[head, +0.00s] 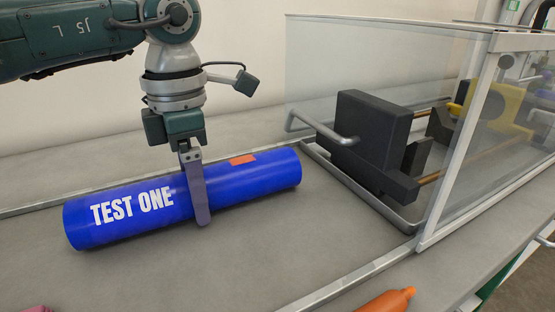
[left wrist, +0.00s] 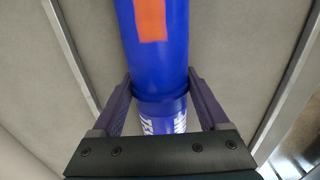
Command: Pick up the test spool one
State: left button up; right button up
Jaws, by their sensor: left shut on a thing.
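The test spool one (head: 240,179) is a blue cylinder with white "TEST ONE" lettering and an orange patch. It lies on its side on the grey cart top, at the left of the head view. My left gripper (head: 203,218) comes down over its middle from above, a finger on the near side. In the left wrist view the spool (left wrist: 160,60) runs between the two fingers of the left gripper (left wrist: 160,92), which is shut on it. I cannot tell whether the spool is clear of the surface. My right gripper is not in view.
A clear-walled enclosure (head: 420,60) with a metal frame stands at the right, holding a dark clamp block (head: 365,135) on rods. A handle (head: 315,127) sticks out from it towards the spool. An orange bottle-like object (head: 388,301) lies at the front edge. The grey surface (head: 250,262) before the spool is clear.

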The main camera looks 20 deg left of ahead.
pick_arm(q)
grip_shut()
jog(key=shift+r, duration=0.1)
